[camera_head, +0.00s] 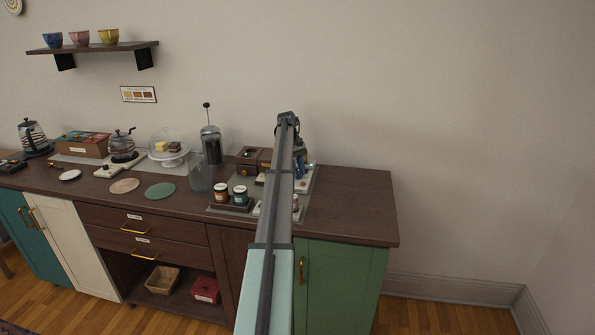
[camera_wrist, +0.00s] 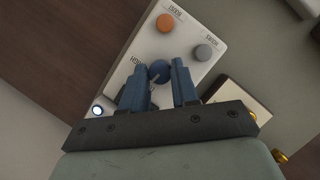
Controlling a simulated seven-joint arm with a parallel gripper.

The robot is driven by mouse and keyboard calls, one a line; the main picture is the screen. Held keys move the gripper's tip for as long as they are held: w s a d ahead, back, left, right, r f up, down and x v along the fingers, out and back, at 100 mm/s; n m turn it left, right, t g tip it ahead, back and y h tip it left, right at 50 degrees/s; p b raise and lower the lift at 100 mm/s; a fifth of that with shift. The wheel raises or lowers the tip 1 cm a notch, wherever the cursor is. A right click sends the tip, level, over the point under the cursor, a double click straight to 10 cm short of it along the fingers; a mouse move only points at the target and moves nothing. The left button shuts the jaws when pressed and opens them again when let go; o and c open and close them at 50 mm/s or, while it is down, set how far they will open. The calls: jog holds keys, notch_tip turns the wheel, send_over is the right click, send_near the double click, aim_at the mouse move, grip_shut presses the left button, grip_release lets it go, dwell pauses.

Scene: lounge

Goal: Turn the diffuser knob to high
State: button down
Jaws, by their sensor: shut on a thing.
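The diffuser's white panel (camera_wrist: 178,47) fills the middle of the wrist view, tilted. It carries a round dark blue knob (camera_wrist: 160,69) with a light pointer line. Printed lettering lies left of the knob, apparently "HIGH", seen turned over. My gripper (camera_wrist: 160,77) has its two blue fingers on either side of the knob and is shut on it. The fingers hide part of the panel below. In the head view my gripper (camera_head: 301,165) is down at the right part of the counter, where my arm hides most of the panel.
The panel also has an orange button (camera_wrist: 165,23), a grey button (camera_wrist: 203,52) and a bright round light (camera_wrist: 97,110). Two labelled jars (camera_head: 221,193) and a wooden box (camera_head: 248,160) stand left of my arm. The counter's right end (camera_head: 355,205) is clear.

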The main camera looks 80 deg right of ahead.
jog(key=c, duration=0.8)
grip_release()
jog(key=shift+c, duration=0.2)
